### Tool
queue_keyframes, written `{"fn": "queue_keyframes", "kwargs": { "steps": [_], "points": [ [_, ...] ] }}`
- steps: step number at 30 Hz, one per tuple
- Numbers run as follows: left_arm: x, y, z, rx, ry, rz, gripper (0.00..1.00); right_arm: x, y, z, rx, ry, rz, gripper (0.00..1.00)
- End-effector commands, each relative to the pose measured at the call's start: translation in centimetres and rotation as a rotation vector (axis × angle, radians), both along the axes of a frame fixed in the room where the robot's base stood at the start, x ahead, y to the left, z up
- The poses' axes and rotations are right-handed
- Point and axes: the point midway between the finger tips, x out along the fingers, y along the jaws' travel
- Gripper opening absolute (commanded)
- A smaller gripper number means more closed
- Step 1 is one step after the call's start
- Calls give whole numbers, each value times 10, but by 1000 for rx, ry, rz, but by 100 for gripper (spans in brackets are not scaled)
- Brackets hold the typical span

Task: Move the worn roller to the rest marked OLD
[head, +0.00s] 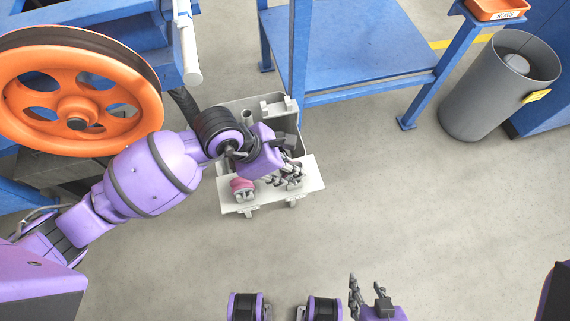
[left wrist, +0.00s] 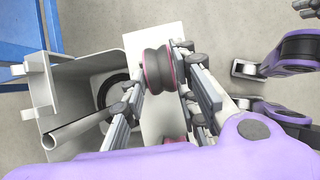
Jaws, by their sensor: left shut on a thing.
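My left gripper (head: 288,174) is over the white board (head: 312,178) at the front of a grey bin. In the left wrist view its fingers are shut on a dark grey roller (left wrist: 158,70) with pink rims and a narrowed middle, which looks like the worn one. I cannot tell whether this roller touches the board below. A pink roller (head: 242,185) sits at the board's left end; part of it shows in the left wrist view (left wrist: 173,138). My right gripper (head: 370,296) is open and empty at the bottom edge. No OLD mark is readable.
A large orange pulley wheel (head: 76,112) stands at the left. The grey bin (head: 245,104) is behind the board. A blue table (head: 350,45), a waste bin (head: 480,105) and an orange tray (head: 494,6) are farther back. The floor at right is clear.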

Motion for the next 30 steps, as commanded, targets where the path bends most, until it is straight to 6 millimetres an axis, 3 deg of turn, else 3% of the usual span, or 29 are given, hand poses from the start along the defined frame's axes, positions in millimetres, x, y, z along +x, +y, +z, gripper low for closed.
{"fn": "queue_keyframes", "kwargs": {
  "steps": [28, 29, 30],
  "points": [
    [0, -1, -8, 0, 0, 0, 0, -2, 0, -4, 0, 4, 0, 40],
    [0, -1, -8, 0, 0, 0, 30, -2, 0, -4, 0, 4, 0, 40],
    [0, -1, -8, 0, 0, 0, 35, -2, 0, -4, 0, 4, 0, 40]
  ]
}}
